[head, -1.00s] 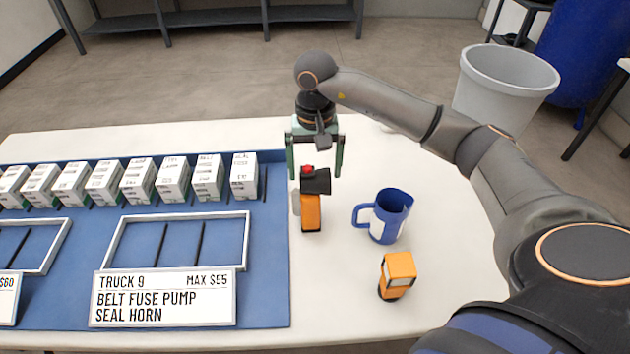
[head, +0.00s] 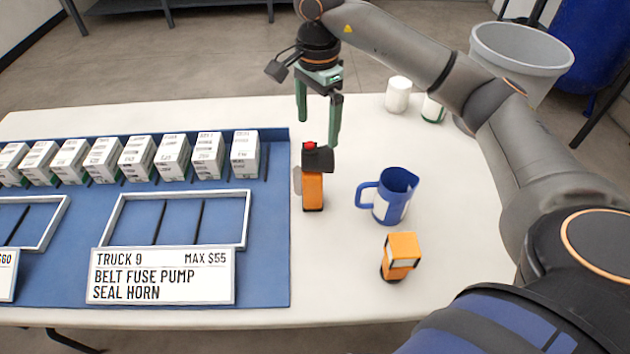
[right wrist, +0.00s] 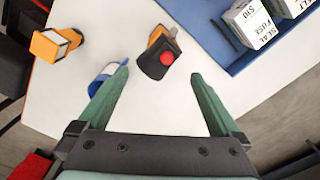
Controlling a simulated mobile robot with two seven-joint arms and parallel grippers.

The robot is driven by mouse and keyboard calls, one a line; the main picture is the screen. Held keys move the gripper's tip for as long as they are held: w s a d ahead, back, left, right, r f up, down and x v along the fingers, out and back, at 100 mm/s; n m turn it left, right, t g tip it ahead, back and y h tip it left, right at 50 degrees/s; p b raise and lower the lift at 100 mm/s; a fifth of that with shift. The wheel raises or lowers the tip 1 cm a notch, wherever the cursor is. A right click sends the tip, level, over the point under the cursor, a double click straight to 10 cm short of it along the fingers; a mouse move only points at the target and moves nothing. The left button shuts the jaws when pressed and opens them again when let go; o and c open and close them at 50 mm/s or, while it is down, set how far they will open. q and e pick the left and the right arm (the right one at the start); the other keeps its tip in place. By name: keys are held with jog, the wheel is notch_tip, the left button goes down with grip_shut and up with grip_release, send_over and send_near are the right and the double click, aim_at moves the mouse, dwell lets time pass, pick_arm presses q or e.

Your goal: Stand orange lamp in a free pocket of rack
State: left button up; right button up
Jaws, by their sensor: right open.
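An orange lamp (head: 313,191) with a black head and a red button stands on the white table, just right of the blue board. In the right wrist view the lamp (right wrist: 158,60) shows ahead of the fingers, near the middle. My right gripper (head: 318,126) is open and empty, above and behind the lamp's head; its green fingers (right wrist: 160,76) are spread wide. I cannot tell for certain which fixture is the rack; white-framed pockets (head: 247,218) with black dividers on the blue board look empty. My left gripper is not in view.
A blue jug (head: 397,194) and a second orange-and-black object (head: 402,252) stand right of the lamp. A row of white boxes (head: 172,156) lines the back of the blue board (head: 270,275). A white cylinder (head: 398,95) stands at the table's back. A label sign (head: 163,276) fronts the pockets.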

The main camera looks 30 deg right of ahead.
aim_at(317, 150)
jog(key=m, duration=0.4)
jog(key=f+m+b, duration=0.1)
jog(key=m, duration=0.1)
jog(key=shift+m, duration=0.4)
jog(key=shift+f, duration=0.2)
notch_tip(317, 150, down, 6)
jog(key=shift+f, duration=0.15)
jog(key=f, duration=0.5)
jog(key=shift+w+a+f, duration=0.2)
jog(key=shift+a+f, duration=0.1)
jog(key=shift+f, duration=0.05)
grip_shut()
jog(key=shift+r, duration=0.1)
